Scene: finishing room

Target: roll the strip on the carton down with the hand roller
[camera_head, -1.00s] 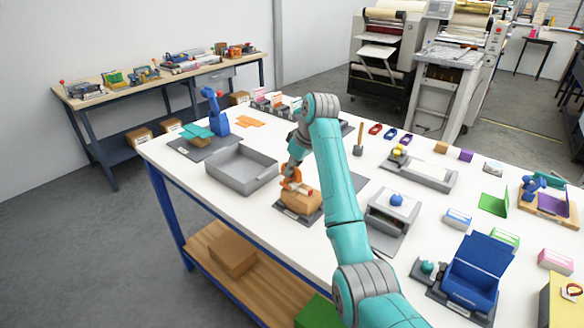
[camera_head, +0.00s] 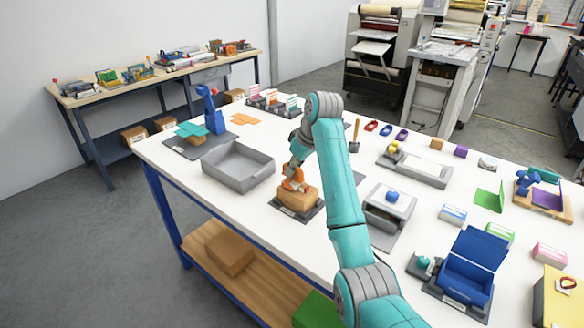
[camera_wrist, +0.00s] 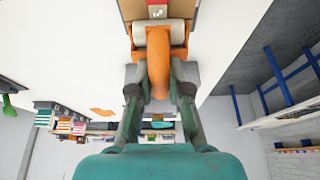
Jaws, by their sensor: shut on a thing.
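The brown carton (camera_head: 298,198) sits on a dark base plate (camera_head: 316,214) near the front edge of the white table. My gripper (camera_head: 296,165) is above the carton's top and shut on the orange handle of the hand roller (camera_head: 292,182). In the wrist view the orange hand roller (camera_wrist: 158,62) sits between my two fingers, with its pale cylinder across the carton (camera_wrist: 125,8). The cylinder appears to be at the carton's top, but contact is hard to tell. A red and white strip (camera_wrist: 157,9) shows just beyond the roller. The rest of the strip is hidden.
A grey open tray (camera_head: 238,182) stands left of the carton. A blue open box (camera_head: 470,270) is farther right. Bare table lies in front of the grey tray.

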